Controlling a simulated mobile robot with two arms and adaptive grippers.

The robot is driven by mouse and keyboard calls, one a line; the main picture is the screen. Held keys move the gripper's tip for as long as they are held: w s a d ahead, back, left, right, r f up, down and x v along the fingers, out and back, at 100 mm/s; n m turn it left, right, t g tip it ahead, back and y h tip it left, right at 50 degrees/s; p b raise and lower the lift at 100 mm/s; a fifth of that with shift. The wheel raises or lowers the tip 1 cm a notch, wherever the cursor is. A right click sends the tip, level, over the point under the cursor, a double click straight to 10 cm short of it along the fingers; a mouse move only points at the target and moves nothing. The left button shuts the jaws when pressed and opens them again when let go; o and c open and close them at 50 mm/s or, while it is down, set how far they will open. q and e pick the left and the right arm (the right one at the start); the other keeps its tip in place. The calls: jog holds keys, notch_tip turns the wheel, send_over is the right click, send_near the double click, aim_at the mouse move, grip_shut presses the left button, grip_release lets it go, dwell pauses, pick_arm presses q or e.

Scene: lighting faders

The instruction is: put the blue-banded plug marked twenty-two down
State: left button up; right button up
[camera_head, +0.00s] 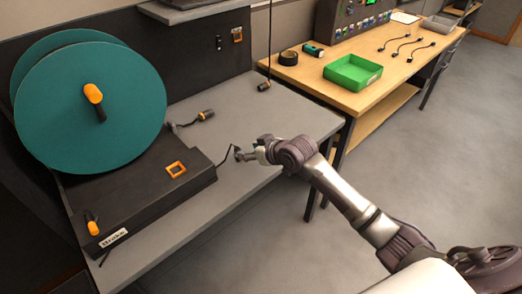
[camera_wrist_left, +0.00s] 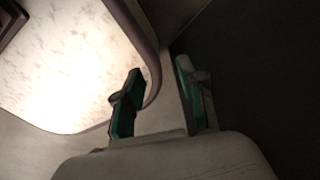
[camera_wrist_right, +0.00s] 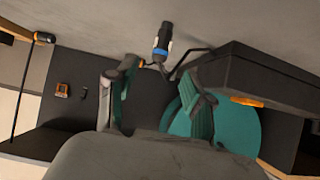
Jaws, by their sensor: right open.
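A dark plug with a blue band (camera_wrist_right: 162,45) lies on the grey table in the right wrist view, its cable running toward the black box. Its marking is not readable. My right gripper (camera_head: 245,153) is at the grey table's front part, beside the black box. In the right wrist view its fingers (camera_wrist_right: 155,85) are apart, with the plug just beyond the fingertips and not gripped. In the head view the gripper largely hides the plug. My left gripper (camera_wrist_left: 160,85) shows only in the left wrist view, its fingers apart with nothing between them.
A black box (camera_head: 150,205) with a large teal reel (camera_head: 130,110) stands on the grey table (camera_head: 240,105). Another plug (camera_head: 207,115) lies near the reel. A plug (camera_head: 264,87) hangs on a cable. The wooden table holds a green tray (camera_head: 352,73) and several short cables.

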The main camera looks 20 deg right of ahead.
jog(key=v, duration=0.6)
jog(key=shift+s, duration=0.2)
jog(key=shift+r, duration=0.1)
